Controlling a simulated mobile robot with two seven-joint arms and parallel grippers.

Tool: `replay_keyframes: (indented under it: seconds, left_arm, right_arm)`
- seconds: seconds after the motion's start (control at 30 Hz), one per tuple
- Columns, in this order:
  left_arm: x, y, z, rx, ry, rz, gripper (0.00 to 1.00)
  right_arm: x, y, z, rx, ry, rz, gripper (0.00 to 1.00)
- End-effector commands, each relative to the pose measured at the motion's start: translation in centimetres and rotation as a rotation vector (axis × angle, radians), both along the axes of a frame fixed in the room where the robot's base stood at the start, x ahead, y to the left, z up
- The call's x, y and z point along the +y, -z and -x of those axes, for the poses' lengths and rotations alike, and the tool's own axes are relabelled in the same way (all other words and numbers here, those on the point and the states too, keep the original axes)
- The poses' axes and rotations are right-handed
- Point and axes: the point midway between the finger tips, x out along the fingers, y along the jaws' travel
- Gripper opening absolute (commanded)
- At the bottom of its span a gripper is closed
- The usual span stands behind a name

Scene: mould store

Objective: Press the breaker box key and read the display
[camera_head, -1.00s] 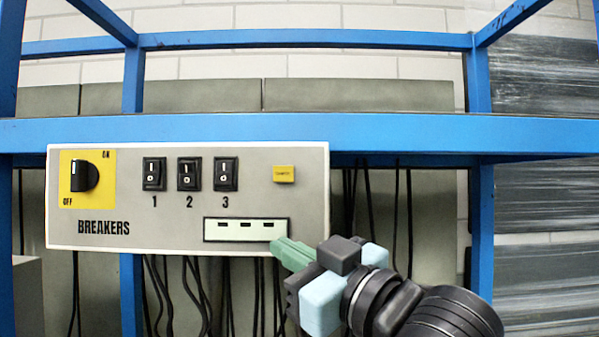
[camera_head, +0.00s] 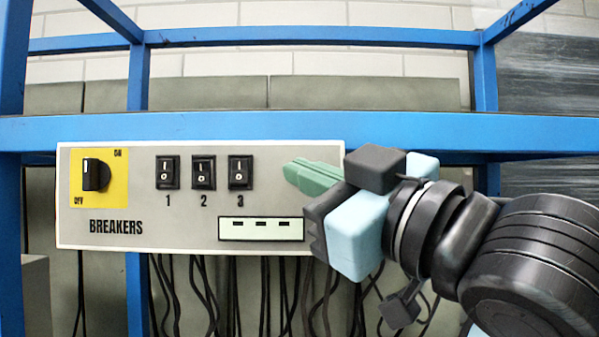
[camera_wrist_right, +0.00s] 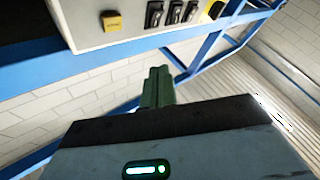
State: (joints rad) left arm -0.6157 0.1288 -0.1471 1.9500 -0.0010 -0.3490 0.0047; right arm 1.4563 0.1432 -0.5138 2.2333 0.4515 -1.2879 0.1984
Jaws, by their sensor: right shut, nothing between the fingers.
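The breaker box (camera_head: 180,235) is a pale grey panel on the blue frame. Its yellow key (camera_wrist_right: 112,22) shows in the right wrist view; in the head view my right gripper hides it. The display (camera_head: 262,229), low on the right of the panel, shows several short dark dashes on a pale green ground. My right gripper (camera_head: 291,170) has green fingers, shut and empty, in front of the panel's upper right. Its fingers also show in the right wrist view (camera_wrist_right: 159,72), apart from the key in that picture. Contact cannot be told. My left gripper is out of view.
A rotary switch (camera_head: 96,174) on a yellow plate and three black rockers (camera_head: 204,172) sit left of the key. A blue beam (camera_head: 230,130) runs just above the panel. Dark cables (camera_head: 265,290) hang below. Wrapped stacks (camera_head: 548,90) stand at right.

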Motion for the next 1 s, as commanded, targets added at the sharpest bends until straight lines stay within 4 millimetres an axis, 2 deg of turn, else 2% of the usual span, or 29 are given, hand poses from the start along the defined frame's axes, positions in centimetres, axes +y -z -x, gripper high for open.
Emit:
replay_keyframes:
  seconds: [0.6,0.8,1.0]
  left_arm:
    - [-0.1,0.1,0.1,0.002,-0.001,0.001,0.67]
    - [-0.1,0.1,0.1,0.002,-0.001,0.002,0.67]
    - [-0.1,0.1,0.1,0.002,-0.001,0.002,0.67]
  right_arm:
    - [0.0,0.0,-7.0,0.002,0.001,0.0,0.0]
    - [0.0,0.0,-8.2,0.001,0.001,0.0,0.0]
    - [0.0,0.0,-8.4,-0.001,0.0,-0.001,0.0]
